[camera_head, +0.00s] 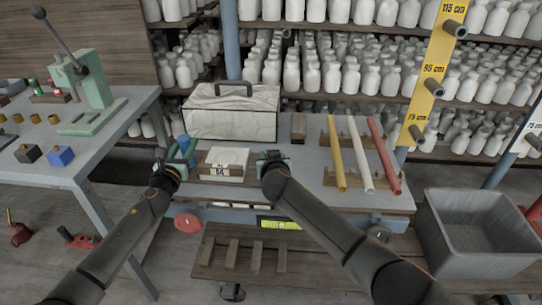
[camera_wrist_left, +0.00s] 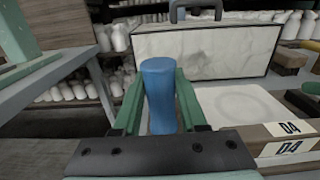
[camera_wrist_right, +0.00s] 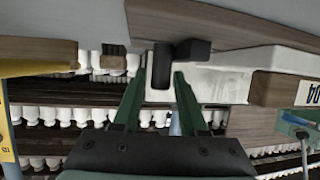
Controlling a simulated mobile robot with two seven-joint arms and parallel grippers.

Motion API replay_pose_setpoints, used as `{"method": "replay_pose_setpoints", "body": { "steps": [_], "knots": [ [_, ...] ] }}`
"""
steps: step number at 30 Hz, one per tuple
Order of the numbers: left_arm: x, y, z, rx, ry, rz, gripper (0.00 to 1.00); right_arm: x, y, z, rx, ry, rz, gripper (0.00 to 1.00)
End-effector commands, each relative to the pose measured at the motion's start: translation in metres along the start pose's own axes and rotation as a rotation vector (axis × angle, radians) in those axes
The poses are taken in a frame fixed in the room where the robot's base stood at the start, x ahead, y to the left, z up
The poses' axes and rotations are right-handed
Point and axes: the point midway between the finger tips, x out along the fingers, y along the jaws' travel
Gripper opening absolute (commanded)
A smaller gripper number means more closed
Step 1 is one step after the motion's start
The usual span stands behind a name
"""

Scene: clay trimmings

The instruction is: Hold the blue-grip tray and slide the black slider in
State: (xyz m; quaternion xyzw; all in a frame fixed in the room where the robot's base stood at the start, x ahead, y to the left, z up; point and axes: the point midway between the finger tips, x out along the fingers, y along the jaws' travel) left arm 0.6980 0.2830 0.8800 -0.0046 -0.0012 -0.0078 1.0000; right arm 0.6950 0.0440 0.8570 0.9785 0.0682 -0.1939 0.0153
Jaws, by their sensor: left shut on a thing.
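The tray (camera_head: 222,171) is wooden, with "04" labels on its front and a white slab in it, on the grey bench. Its blue grip (camera_wrist_left: 158,98) stands upright at its left end; in the head view it shows as a small blue piece (camera_head: 184,143). My left gripper (camera_wrist_left: 158,80) is shut on the blue grip. The black slider (camera_wrist_right: 162,65) shows in the right wrist view, beside a brown wooden piece. My right gripper (camera_wrist_right: 160,80) is open, its fingers either side of the black part; contact cannot be told. In the head view my right gripper (camera_head: 271,158) hides the slider.
A white marbled case (camera_head: 231,112) stands behind the tray. Yellow, white and red rods (camera_head: 355,153) lie on wooden rests to the right. A small wooden block (camera_head: 298,126) stands behind. A grey bin (camera_head: 480,235) is at the right, a green press (camera_head: 95,95) at the left.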

Motion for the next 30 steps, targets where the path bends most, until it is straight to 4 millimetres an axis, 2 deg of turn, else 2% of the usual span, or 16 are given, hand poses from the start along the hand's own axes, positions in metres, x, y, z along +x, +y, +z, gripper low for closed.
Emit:
{"method": "replay_pose_setpoints", "body": {
  "steps": [1,9,11,30],
  "knots": [
    [-0.0018,-0.0014,-0.0087,-0.005,0.014,-0.002,0.00,0.0001,-0.0001,0.0004,0.000,0.000,0.000,0.35],
    [-0.0018,-0.0014,-0.0087,-0.005,0.014,-0.002,0.00,0.0001,0.0001,0.0005,0.000,0.000,0.000,0.05],
    [-0.0018,-0.0013,-0.0087,-0.005,0.014,-0.002,0.00,0.0001,0.0001,0.0005,0.000,0.000,0.000,0.00],
    [-0.0018,-0.0012,-0.0087,-0.005,0.014,-0.002,0.00,0.0002,0.0005,0.0006,0.000,0.000,0.001,0.00]
  ]
}}
